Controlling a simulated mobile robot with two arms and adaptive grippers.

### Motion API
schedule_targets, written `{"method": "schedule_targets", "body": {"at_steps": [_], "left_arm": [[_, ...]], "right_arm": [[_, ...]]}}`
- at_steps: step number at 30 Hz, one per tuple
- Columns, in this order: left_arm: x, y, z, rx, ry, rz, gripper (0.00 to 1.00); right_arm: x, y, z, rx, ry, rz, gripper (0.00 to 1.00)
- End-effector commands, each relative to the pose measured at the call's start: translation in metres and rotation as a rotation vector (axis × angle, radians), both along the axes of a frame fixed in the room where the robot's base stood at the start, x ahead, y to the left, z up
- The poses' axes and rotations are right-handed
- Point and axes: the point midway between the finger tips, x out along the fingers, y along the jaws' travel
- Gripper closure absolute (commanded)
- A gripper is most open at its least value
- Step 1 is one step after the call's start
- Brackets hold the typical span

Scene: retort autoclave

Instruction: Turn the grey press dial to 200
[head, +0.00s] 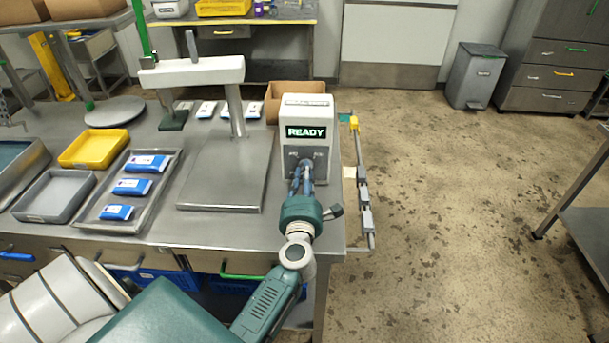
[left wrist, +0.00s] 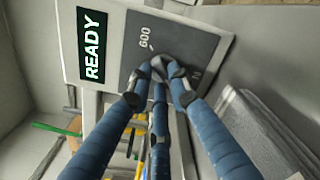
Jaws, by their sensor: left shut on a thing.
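The press control box (head: 306,140) is white, stands at the table's right end and shows READY on its display. In the left wrist view its dark grey dial panel (left wrist: 190,45) carries a printed 600 and another mark partly covered by a finger. My left gripper (head: 303,178) reaches the front of the box. In the left wrist view its blue fingers (left wrist: 160,78) close around the grey dial. The fingers hide most of the dial, and I cannot read its setting. My right gripper is not in view.
Left of the box is the press with its flat metal plate (head: 225,182) and white crossbar (head: 192,72). A metal tray (head: 160,200) with blue-and-white packs and a yellow tray (head: 94,149) lie further left. A cardboard box (head: 290,90) stands behind. The floor on the right is open.

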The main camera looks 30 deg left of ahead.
Motion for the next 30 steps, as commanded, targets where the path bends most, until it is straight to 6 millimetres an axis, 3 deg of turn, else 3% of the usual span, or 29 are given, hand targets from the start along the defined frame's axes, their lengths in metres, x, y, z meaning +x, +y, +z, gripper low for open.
{"method": "schedule_targets", "body": {"at_steps": [12,13,15,25,30], "left_arm": [[0.000,-0.001,-0.002,-0.011,-0.002,-0.001,1.00],[0.000,-0.001,-0.002,-0.010,-0.001,-0.001,0.76],[0.000,-0.001,-0.002,-0.010,-0.001,-0.001,0.62],[-0.002,-0.001,-0.001,-0.007,-0.002,-0.001,0.62],[-0.019,-0.012,-0.002,-0.009,-0.001,0.000,0.62]], "right_arm": [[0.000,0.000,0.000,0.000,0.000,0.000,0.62],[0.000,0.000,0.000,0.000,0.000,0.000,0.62],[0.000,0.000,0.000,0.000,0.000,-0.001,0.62],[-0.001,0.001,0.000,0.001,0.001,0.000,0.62],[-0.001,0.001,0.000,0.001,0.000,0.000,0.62]]}}
